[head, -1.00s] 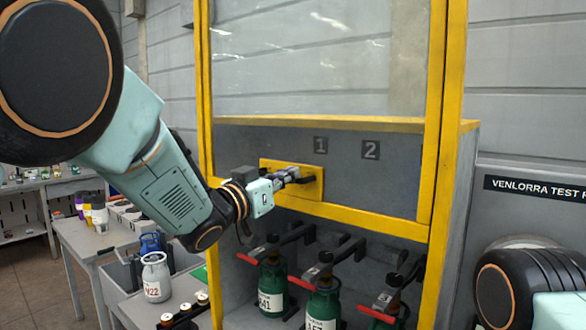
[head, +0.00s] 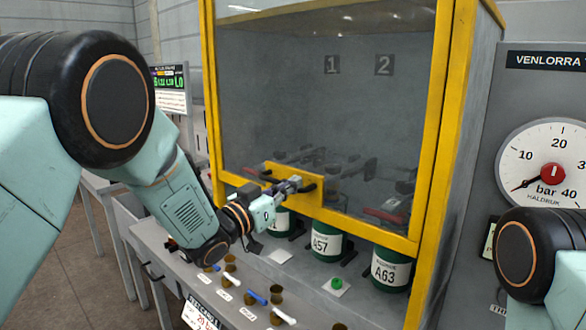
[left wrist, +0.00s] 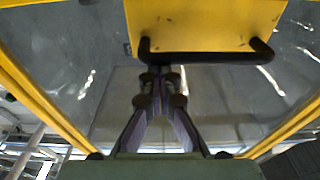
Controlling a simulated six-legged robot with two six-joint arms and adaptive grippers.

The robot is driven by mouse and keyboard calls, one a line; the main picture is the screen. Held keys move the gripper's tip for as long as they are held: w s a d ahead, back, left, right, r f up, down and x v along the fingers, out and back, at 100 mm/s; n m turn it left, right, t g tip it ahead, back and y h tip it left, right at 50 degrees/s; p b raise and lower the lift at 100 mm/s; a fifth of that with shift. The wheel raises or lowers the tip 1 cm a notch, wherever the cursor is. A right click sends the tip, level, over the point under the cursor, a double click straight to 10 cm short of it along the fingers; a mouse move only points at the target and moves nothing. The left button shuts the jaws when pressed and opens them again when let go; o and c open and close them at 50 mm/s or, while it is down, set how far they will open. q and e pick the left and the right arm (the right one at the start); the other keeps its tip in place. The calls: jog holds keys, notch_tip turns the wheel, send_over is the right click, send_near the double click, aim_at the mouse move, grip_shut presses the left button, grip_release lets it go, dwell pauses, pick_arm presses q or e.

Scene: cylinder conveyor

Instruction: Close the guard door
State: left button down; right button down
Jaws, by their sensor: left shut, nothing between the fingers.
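The guard door (head: 372,229) is a clear panel in a yellow frame on the front of the test cabinet. Its bottom rail hangs across the upper part of several green cylinders, and their lower bodies show below it. A yellow plate (head: 314,192) with a black bar handle (left wrist: 205,58) sits on the bottom rail. My left gripper (head: 295,184) is shut and empty, with its fingertips at the handle. In the left wrist view its fingertips (left wrist: 161,78) lie at or just under the bar; contact is unclear. My right gripper is out of view.
Green cylinders labelled A57 (head: 326,243) and A63 (head: 390,272) stand inside the cabinet. A grey bench (head: 185,268) in front carries small brass and blue fittings. A pressure gauge (head: 548,170) is at the right, behind my right arm.

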pick_arm(q)
notch_tip(320, 180, down, 25)
jog(key=b, duration=1.2)
jog(key=shift+f, duration=0.2)
jog(key=shift+s+d+f, duration=0.1)
jog(key=shift+f, duration=0.05)
